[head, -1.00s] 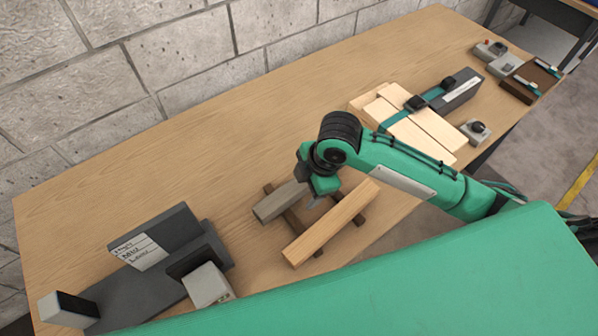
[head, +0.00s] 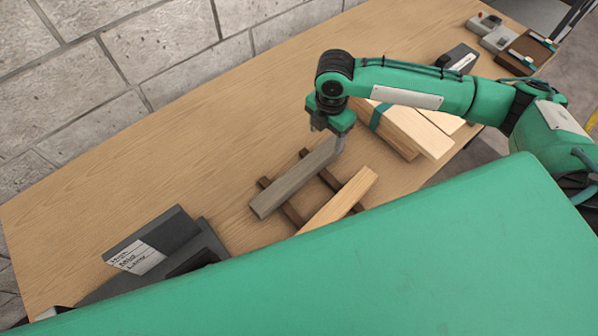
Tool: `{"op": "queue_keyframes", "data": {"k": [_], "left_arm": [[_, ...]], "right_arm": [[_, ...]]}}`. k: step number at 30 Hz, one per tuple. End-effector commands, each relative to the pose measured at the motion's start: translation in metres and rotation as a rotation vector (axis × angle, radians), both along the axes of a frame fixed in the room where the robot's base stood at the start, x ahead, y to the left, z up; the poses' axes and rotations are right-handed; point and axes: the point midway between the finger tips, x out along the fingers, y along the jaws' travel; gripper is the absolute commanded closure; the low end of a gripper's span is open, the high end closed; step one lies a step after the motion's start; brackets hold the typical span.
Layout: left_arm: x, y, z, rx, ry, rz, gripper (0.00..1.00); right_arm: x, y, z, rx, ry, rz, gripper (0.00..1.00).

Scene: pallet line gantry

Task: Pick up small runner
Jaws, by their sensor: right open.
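A grey wooden bar (head: 290,182) and a pale wooden bar (head: 341,200) lie side by side, apart, across two dark brown strips (head: 327,179) on the table. I cannot tell for sure which one is the small runner. My right gripper (head: 330,138) points down at the far right end of the grey bar. Its fingers are open, and one shows beside that end. I cannot tell whether they touch the bar. The near end of the pale bar is hidden by a green part of my own body. My left gripper is not in view.
A stack of pale boards (head: 408,130) with a teal strap lies behind my right arm. A dark grey fixture with a written label (head: 136,257) stands at the lower left. Small grey control boxes (head: 499,38) and a brown tray (head: 522,62) sit at the far right. The table's left middle is clear.

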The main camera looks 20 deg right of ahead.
Motion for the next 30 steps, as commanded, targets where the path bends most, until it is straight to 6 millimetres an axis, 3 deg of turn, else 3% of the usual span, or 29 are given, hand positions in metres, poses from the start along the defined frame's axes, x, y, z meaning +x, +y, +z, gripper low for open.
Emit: {"op": "queue_keyframes", "data": {"k": [10,18,26,30], "left_arm": [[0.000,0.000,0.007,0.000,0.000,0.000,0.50],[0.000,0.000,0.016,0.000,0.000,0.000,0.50],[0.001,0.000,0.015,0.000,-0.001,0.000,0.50],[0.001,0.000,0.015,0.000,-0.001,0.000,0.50]], "right_arm": [[0.000,0.000,-0.032,0.000,0.001,-0.001,0.34],[0.000,0.000,-0.069,-0.001,0.000,0.000,0.34],[0.000,0.000,-0.074,0.000,-0.002,0.001,0.34],[0.000,0.000,-0.074,0.000,-0.002,0.000,0.57]]}}
